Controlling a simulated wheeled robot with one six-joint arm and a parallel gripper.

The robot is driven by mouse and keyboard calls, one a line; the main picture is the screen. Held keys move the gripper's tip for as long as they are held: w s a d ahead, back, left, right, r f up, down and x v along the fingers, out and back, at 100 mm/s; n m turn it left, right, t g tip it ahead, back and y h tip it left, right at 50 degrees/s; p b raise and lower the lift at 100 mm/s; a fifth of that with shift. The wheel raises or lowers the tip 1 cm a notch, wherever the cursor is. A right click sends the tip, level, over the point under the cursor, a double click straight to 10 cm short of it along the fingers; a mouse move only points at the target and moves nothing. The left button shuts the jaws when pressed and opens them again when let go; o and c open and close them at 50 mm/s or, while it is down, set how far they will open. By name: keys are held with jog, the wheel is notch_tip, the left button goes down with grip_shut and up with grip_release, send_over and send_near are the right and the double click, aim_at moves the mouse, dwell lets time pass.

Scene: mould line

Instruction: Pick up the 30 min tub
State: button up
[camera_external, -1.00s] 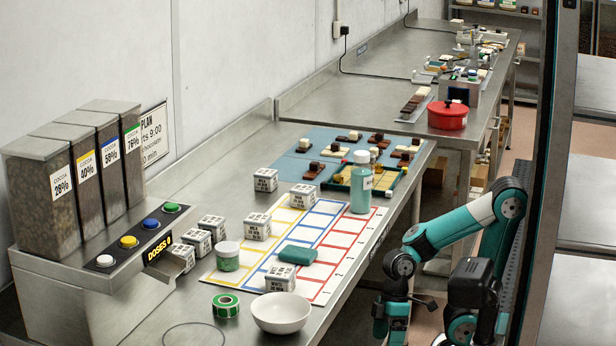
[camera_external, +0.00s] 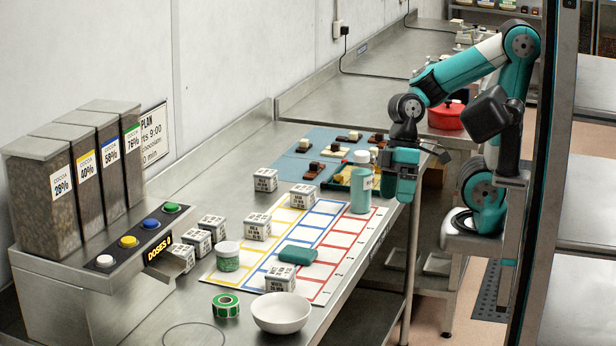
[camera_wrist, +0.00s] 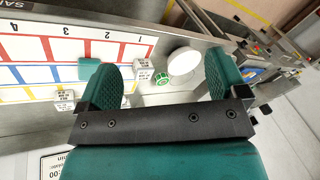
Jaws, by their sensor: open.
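Several white cube-shaped tubs with dark print stand on the steel table. In the external view one tub (camera_external: 280,278) is near the bowl, one (camera_external: 257,226) at the board's left edge, one (camera_external: 302,196) at its far end and one (camera_external: 265,180) farther back; others (camera_external: 212,227) cluster by the dispenser. The print is too small to tell which reads 30 min. In the wrist view one tub (camera_wrist: 145,66) shows between the fingers and another (camera_wrist: 65,100) to the left. My gripper (camera_external: 407,190) (camera_wrist: 161,82) is open and empty, by the table's right edge.
A teal bottle (camera_external: 361,183) stands close left of my gripper. A gridded board (camera_external: 335,240) bears a teal block (camera_external: 298,254). A cocoa dispenser (camera_external: 100,285) stands left.

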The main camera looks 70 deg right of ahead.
jog(key=w+r+m+p, duration=0.3)
jog(key=w+r+p, duration=0.1)
jog(key=r+p, duration=0.5)
jog(key=m+b, duration=0.6)
jog(key=m, duration=1.5)
send_over(282, 271)
jog(key=w+d, duration=0.1)
jog(key=d, duration=0.5)
notch_tip(282, 271, down, 13)
jog(key=p+x, duration=0.2)
jog(key=x, duration=0.9)
jog(key=shift+a+p, duration=0.15)
jog(key=shift+p, duration=0.2)
jog(key=p+x, duration=0.1)
jog(key=x, duration=0.1)
jog(key=s+p+x, duration=0.1)
jog(key=x, duration=0.1)
jog(key=shift+a+f, duration=0.25)
jog(key=shift+a, duration=0.05)
jog(key=shift+a+f, duration=0.2)
jog(key=shift+f, duration=0.35)
jog(key=c, duration=1.1)
